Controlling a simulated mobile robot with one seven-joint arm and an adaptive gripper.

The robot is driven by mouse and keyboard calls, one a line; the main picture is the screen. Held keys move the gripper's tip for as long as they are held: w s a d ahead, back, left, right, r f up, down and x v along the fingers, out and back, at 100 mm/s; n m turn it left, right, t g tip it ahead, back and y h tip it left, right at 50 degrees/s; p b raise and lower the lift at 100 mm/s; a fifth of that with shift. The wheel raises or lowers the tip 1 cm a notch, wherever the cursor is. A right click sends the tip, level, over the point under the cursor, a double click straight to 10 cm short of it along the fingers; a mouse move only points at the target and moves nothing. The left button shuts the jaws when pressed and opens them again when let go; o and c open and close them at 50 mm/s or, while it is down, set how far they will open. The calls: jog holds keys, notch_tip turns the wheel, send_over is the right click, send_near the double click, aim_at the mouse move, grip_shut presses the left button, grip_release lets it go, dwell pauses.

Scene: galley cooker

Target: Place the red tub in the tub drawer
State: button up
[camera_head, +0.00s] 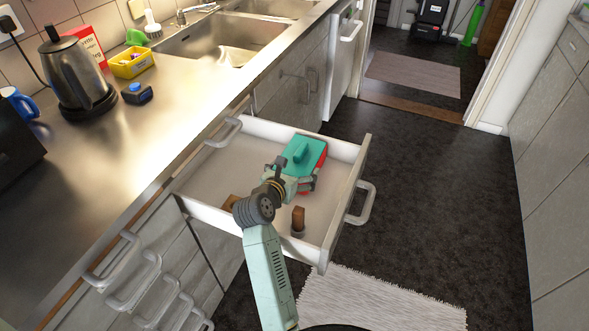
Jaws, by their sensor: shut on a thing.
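The red tub (321,166) has a teal lid with a raised handle and is inside the open drawer (222,168), near its far right corner. Only a strip of its red side shows below the lid. My gripper (306,183) reaches over the near side of the drawer and is shut on the near end of the tub. The gripper hides part of that end. I cannot tell whether the tub's underside touches the drawer floor.
Two small brown items (298,219) are in the drawer's near part. The drawer front (346,200) with its handle juts over the dark floor. The counter (130,165) holds a kettle (78,75) and a yellow container (132,62). A grey rug (375,300) lies below.

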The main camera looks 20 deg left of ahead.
jog(key=shift+f, duration=0.15)
jog(key=o, duration=1.1)
jog(key=shift+c, duration=0.2)
